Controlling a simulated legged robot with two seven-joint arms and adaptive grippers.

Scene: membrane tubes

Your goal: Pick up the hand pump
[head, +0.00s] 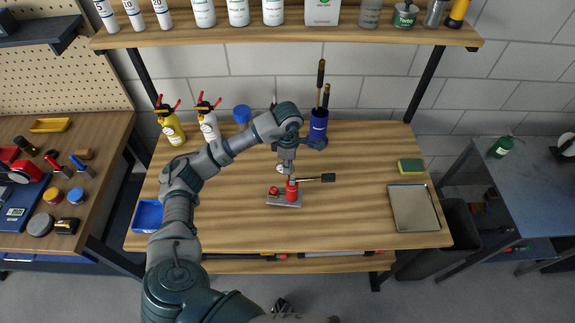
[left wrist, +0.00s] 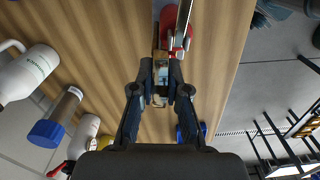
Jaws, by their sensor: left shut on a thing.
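The hand pump (head: 292,192) stands upright near the middle of the wooden workbench. It has a red body, a grey base plate and a lever with a black grip pointing right. My left gripper (head: 289,175) reaches down from above onto the top of the pump and partly hides it. In the left wrist view the gripper (left wrist: 160,97) is shut with its fingers on either side of a part of the pump, whose red and metal parts (left wrist: 183,40) show just beyond the fingertips. My right gripper is not in view.
A blue holder (head: 318,124) with tools stands behind the pump. A blue bin (head: 147,215), a metal tray (head: 414,208) and a sponge (head: 411,166) flank clear bench space.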

